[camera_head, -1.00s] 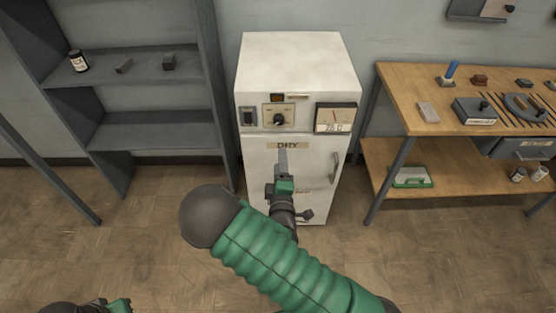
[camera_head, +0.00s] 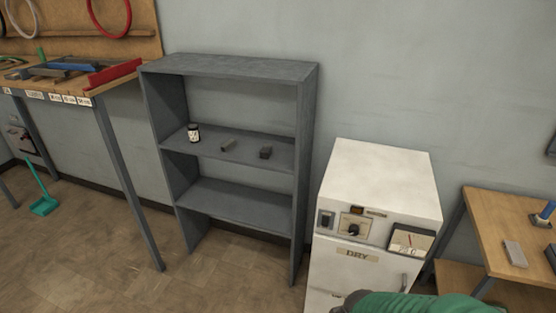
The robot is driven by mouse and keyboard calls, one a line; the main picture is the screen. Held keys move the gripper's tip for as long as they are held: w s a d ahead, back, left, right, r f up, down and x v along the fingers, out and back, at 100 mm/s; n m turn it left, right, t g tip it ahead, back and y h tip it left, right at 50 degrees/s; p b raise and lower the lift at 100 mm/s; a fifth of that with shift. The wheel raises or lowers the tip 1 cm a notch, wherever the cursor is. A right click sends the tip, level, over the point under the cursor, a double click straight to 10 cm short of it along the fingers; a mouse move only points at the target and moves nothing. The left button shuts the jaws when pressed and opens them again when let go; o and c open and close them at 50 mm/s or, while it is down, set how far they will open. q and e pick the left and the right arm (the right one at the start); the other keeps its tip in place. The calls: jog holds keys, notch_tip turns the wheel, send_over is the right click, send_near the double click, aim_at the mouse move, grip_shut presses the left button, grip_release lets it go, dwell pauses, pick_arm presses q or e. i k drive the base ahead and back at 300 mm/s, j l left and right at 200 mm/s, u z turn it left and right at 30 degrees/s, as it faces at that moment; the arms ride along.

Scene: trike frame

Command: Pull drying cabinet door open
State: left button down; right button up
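The white drying cabinet (camera_head: 382,186) stands against the wall at the lower right, with a "DRY" label (camera_head: 357,253) on its front. Its door (camera_head: 328,273) appears shut; the lower part is cut off by the picture's edge. The door handle (camera_head: 404,282) shows at the door's right side, just above my green arm. That arm covers part of the door at the bottom edge. Neither gripper's fingers are in view.
A grey shelf unit (camera_head: 230,67) with a small bottle (camera_head: 194,133) and dark blocks stands left of the cabinet. A wooden workbench (camera_head: 489,222) stands at the right. Another bench (camera_head: 85,92) is at the left. Bare floor (camera_head: 90,245) lies in front.

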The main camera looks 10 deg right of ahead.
aim_at(342, 266)
jog(key=z, duration=1.2)
